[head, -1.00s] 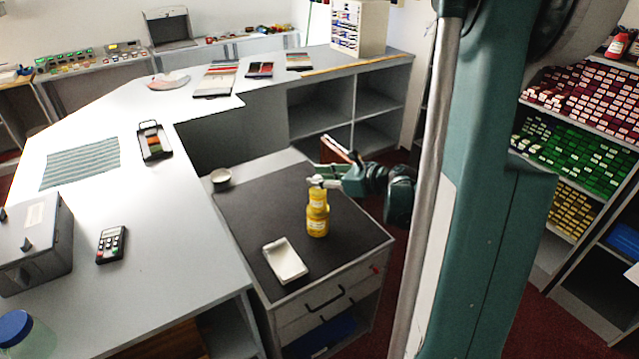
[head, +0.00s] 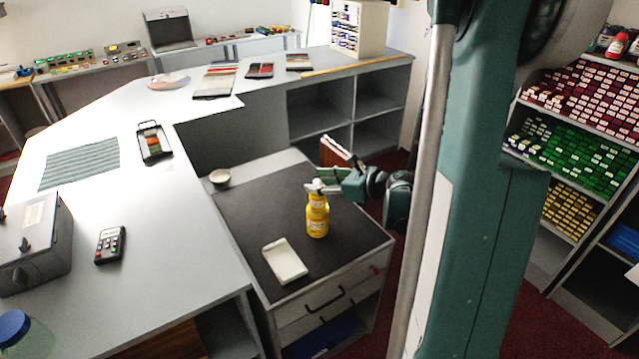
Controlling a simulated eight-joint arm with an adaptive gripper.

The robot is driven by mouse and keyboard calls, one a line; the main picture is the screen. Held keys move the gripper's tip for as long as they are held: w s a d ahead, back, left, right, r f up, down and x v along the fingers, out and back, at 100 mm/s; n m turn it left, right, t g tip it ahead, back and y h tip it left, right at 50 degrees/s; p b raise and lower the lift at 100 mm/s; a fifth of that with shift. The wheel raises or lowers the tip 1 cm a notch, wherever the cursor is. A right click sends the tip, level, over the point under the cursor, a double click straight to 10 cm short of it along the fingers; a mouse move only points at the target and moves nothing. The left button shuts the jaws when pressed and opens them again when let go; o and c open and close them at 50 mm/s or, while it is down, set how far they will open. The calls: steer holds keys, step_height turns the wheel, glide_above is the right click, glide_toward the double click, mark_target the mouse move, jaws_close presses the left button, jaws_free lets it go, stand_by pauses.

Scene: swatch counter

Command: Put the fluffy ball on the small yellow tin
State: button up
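A small yellow tin (head: 317,203) sits on top of a larger yellow tin (head: 317,226) on the dark top of the drawer cabinet. My gripper (head: 318,187) is at the top of this stack, its pale fingertips just above or touching the small tin's top. The fingers are too small and too overlapped to tell whether they are apart or closed. I cannot make out the fluffy ball; it may be hidden at the fingertips.
A shallow white tray (head: 285,261) lies in front of the tins on the dark cabinet top (head: 255,222). A small round bowl (head: 220,177) stands at its back left corner. The long white counter (head: 185,250) runs along the left, with a calculator-like device (head: 110,245) on it.

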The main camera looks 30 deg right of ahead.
steer(key=shift+r, duration=0.15)
steer(key=p+v, duration=0.1)
steer(key=v, duration=1.1)
steer(key=shift+p, duration=0.3)
stand_by(0.6)
steer(key=s+a+r+n+g+h, duration=0.1)
steer(key=a+n+g, duration=0.1)
steer(key=a+n, duration=0.55)
steer(key=s+a+r+n+g, duration=0.2)
steer(key=a+n, duration=0.3)
steer(key=a, duration=0.5)
steer(key=s+a+r+n+g+h, duration=0.1)
steer(key=s+a+r+n+h, duration=0.3)
steer(key=s+a+n, duration=0.8)
steer(key=s+n, duration=0.2)
steer(key=n, duration=0.5)
steer(key=shift+s+r, duration=0.2)
steer(key=shift+r, duration=0.05)
